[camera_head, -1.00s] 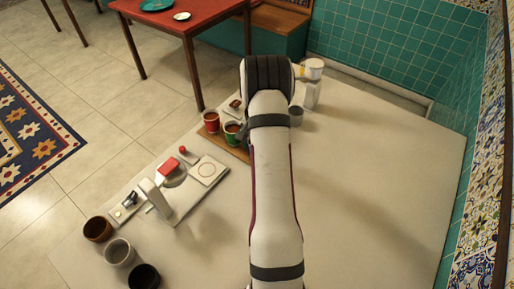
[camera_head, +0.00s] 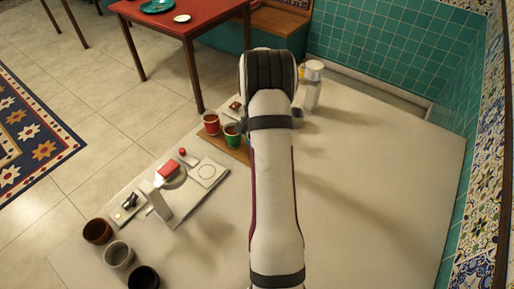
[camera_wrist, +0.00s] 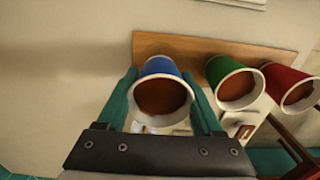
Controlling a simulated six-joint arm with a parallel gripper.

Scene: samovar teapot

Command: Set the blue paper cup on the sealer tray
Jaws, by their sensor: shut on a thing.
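The blue paper cup (camera_wrist: 170,66) is between the two teal fingers of my gripper (camera_wrist: 160,74) in the wrist view. My gripper is shut on it, one finger at each side. Its white rim faces the camera and reddish-brown contents show inside. In the head view my arm hides the cup and the gripper. The sealer tray appears to be the pale square plate with a ring mark (camera_head: 208,172), beside the white sealer with a red block (camera_head: 168,170).
A green cup (camera_head: 233,141) and a red cup (camera_head: 211,128) stand on a wooden board (camera_wrist: 210,47), right of the blue cup in the wrist view. Several bowls (camera_head: 118,254) stand at the counter's front left. A bottle (camera_head: 312,92) stands at the back. The counter's right side is clear.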

